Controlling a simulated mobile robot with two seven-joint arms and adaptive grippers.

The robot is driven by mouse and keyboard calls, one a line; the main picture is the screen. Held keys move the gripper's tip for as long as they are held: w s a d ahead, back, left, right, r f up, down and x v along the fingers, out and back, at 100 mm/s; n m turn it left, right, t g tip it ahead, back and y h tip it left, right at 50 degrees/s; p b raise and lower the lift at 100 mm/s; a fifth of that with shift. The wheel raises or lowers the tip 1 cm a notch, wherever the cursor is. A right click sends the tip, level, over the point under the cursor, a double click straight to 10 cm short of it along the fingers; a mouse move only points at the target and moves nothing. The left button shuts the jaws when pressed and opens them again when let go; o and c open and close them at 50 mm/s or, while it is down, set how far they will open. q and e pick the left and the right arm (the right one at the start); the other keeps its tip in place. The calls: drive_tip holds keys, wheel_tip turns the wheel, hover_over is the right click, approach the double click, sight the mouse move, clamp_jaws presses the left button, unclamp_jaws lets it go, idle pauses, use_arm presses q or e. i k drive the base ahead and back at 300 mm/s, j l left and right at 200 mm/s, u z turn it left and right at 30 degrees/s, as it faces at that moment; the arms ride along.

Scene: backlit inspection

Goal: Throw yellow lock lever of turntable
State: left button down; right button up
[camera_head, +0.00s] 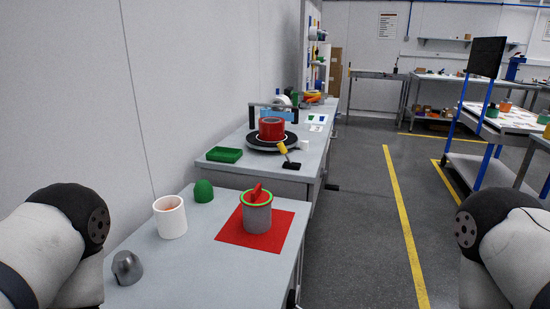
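The turntable (262,146) is a dark round disc with a pale ring on the farther grey bench. A red cylinder (271,128) stands on it. The yellow lock lever (283,149) sits at the turntable's front right edge, tilted up, beside a black base (291,165) on the bench top. My arms show only as white and black links at the lower left and lower right edges. Neither gripper is in view, and both visible arm parts are well apart from the turntable.
The near table (220,285) holds a grey cup with green rim (257,214) on a red mat (231,237), a white cup (170,217), a green dome (203,191) and a grey dome (127,267). A green tray (224,155) lies left of the turntable. Floor (360,230) is clear at right.

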sight(281, 147)
drive_tip(key=i+l+u, duration=0.1)
drive_tip(key=l, duration=0.25)
drive_tip(key=i+l+u, duration=0.25)
drive_tip(key=i+l, duration=0.15)
drive_tip(key=l, duration=0.3)
drive_tip(key=i+l+u, duration=0.1)
drive_tip(key=l, duration=0.25)
drive_tip(key=i+l+u, duration=0.15)
drive_tip(key=l, duration=0.25)
